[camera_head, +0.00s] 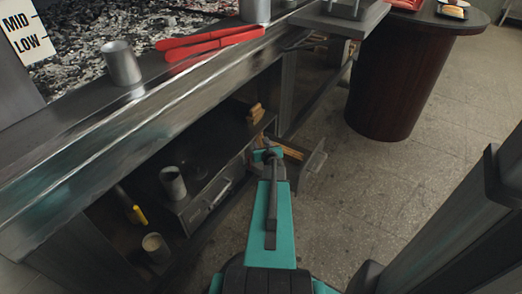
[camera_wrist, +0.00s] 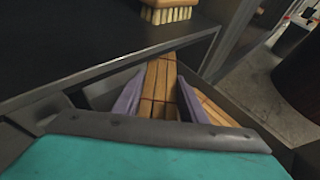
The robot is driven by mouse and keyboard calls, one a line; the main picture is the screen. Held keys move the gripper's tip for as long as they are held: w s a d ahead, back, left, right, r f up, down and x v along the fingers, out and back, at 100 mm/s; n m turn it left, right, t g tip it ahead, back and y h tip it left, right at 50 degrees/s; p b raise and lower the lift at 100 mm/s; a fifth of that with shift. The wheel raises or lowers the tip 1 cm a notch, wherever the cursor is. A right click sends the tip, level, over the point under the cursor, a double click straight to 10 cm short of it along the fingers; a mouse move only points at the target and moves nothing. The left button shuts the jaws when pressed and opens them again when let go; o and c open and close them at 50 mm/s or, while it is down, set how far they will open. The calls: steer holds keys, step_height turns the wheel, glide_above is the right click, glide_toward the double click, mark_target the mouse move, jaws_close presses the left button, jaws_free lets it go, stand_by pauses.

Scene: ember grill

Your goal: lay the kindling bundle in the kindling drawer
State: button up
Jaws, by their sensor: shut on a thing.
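The kindling bundle (camera_wrist: 163,88) is a set of light wooden sticks with dark ties. In the wrist view it lies between the two purple fingers of my gripper (camera_wrist: 156,79), which are shut on it. More sticks show right of the right finger; I cannot tell if they belong to the same bundle. The kindling drawer (camera_head: 315,156) is pulled out below the grill, and its grey wall also shows in the wrist view (camera_wrist: 98,94). The bundle is at or inside the drawer opening; whether it touches the floor is hidden. In the head view my gripper (camera_head: 268,152) reaches over the drawer.
A wooden brush (camera_wrist: 168,12) lies on the dark shelf just above the drawer. A second drawer front (camera_head: 207,200) with a handle is to the left, with a metal cup (camera_head: 173,182) near it. A dark round table (camera_head: 395,85) stands at the right. Floor between is clear.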

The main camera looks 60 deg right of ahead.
mark_target(260, 141)
steer(key=x, duration=0.3)
steer(key=shift+w+d+b, duration=0.25)
steer(key=shift+d+b, duration=0.05)
steer(key=shift+f+b, duration=0.4)
steer(key=shift+f, duration=0.2)
steer(key=shift+f+b, duration=1.4)
steer(key=shift+f, duration=0.95)
steer(key=shift+f, duration=0.1)
steer(key=o, duration=0.9)
steer(key=shift+r, duration=0.2)
steer(key=shift+p+v, duration=1.1)
steer(key=shift+v, duration=4.9)
